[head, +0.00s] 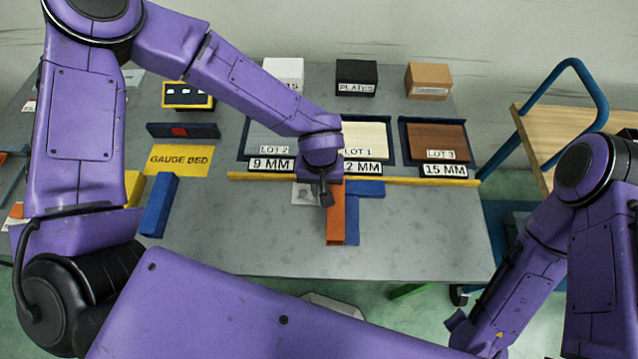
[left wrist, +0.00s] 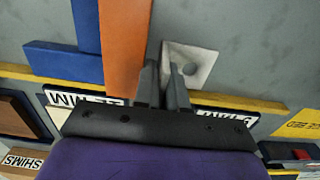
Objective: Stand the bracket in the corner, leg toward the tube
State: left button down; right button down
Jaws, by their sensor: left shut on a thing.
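The bracket is a light grey metal piece with a hole in its visible plate (head: 304,194); the plate also shows in the left wrist view (left wrist: 195,62). My left gripper (head: 327,198) is shut on the bracket near the plate's edge; in the left wrist view its fingers (left wrist: 163,72) hide the gripped part. An orange bar (head: 336,222), likely the tube, lies right beside the fingers, with the plate on the other side of them. A yellow rail (head: 420,181) crosses the bar's far end. I cannot tell whether the bracket touches the table. My right gripper's jaws are out of view.
Blue bars (head: 364,188) lie against the orange bar's right side. Lot trays (head: 464,128) with labels stand behind the rail. A loose blue block (head: 159,205) and yellow gauge bed (head: 179,160) are at left. The table's front right is clear.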

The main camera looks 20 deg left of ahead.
pick_arm(q)
jog(key=c, duration=1.5)
grip_release()
jog(key=shift+s, duration=0.15)
notch_tip(320, 180, up, 12)
jog(key=shift+r, duration=0.1)
